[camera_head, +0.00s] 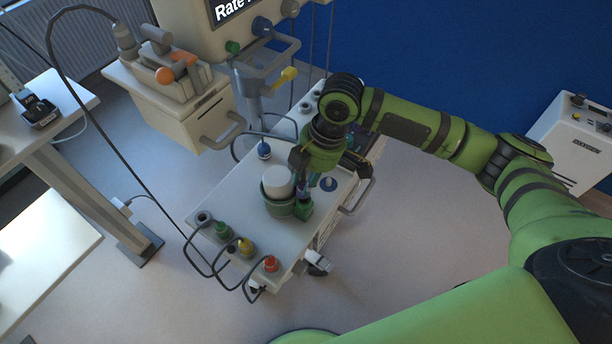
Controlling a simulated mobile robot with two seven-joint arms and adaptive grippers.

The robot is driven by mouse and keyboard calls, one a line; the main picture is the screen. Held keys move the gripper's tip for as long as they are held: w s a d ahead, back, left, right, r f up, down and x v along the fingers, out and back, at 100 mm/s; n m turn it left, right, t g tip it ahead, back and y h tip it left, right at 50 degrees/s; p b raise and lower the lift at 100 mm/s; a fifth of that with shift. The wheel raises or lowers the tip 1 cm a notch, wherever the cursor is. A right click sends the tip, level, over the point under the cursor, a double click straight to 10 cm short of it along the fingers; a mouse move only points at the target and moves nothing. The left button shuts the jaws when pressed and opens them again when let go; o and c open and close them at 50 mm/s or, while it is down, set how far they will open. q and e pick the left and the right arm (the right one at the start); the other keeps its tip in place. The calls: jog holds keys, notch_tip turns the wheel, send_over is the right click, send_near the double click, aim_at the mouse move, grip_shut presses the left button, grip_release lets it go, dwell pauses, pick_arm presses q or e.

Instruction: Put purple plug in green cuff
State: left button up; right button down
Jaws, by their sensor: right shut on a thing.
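My right gripper (318,178) reaches down over the cart top from the right. It is shut on a small bluish-purple piece, which I take for the purple plug (312,182); the fingers hide most of it. I cannot tell whether the plug touches the block, or which green piece is the task's cuff. My left gripper is not in view.
The white cart top (237,196) carries green (222,229), yellow (246,247), red (271,264) and blue (264,150) cabled pieces. A blue disc (329,184) lies right of the fingers. A monitor on a post and a beige box (185,110) stand behind left.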

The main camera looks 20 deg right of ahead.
jog(key=shift+f, duration=1.05)
jog(key=c, duration=1)
grip_release()
jog(key=shift+r, duration=0.1)
jog(key=v, duration=1.1)
jog(key=shift+d+r, duration=0.15)
jog(key=shift+r, duration=0.25)
